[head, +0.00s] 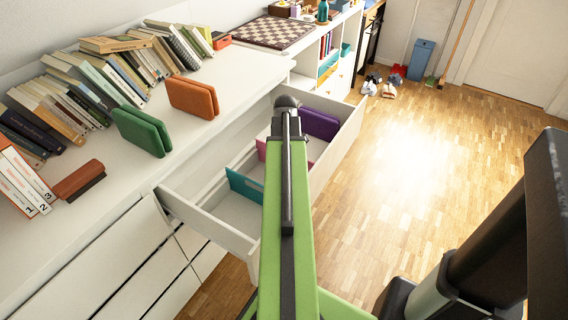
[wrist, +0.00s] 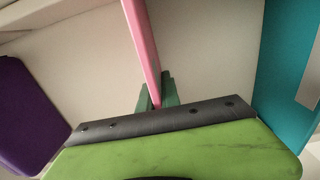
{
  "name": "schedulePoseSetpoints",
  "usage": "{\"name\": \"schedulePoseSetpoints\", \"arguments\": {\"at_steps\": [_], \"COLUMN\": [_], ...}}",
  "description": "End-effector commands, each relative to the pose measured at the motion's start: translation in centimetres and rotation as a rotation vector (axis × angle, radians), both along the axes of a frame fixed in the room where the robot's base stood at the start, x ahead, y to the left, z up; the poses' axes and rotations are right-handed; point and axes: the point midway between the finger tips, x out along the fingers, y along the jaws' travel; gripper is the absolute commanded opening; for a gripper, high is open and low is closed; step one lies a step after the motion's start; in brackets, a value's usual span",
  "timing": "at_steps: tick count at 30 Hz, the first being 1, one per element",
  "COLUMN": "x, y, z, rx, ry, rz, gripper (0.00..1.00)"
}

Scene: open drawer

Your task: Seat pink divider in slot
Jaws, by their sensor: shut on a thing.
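The pink divider (wrist: 142,40) runs up and away between the two green fingers of my gripper (wrist: 156,94) in the wrist view. The gripper is shut on it. In the head view the pink divider (head: 261,149) shows inside the open drawer (head: 207,228), partly behind my green arm, which also hides the gripper. It lies between the teal divider (head: 245,187) on the near side and the purple divider (head: 320,124) on the far side. The slot and the divider's lower edge are hidden, so I cannot tell whether it is seated.
In the wrist view the teal (wrist: 287,65) and purple (wrist: 28,112) dividers stand apart from the fingers.

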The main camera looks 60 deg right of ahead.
Motion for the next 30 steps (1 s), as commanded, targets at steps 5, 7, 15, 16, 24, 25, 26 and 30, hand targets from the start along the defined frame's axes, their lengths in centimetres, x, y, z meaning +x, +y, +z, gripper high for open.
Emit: {"name": "schedulePoseSetpoints", "arguments": {"at_steps": [5,7,15,16,24,25,26,30], "x": [0.0,0.0,0.0,0.0,0.0,0.0,0.0,0.0], "y": [0.0,0.0,0.0,0.0,0.0,0.0,0.0,0.0], "z": [0.0,0.0,1.1,1.4,5.2,5.8,6.3,8.9], "rx": [0.001,0.001,0.000,0.000,0.000,0.000,0.000,0.000], "ry": [0.000,0.000,0.000,0.000,0.000,0.000,0.000,0.000], "rz": [0.000,0.000,-0.001,-0.001,-0.001,-0.001,-0.001,-0.001], "gripper": [0.00,0.00,0.00,0.00,0.00,0.00,0.00,0.00]}}
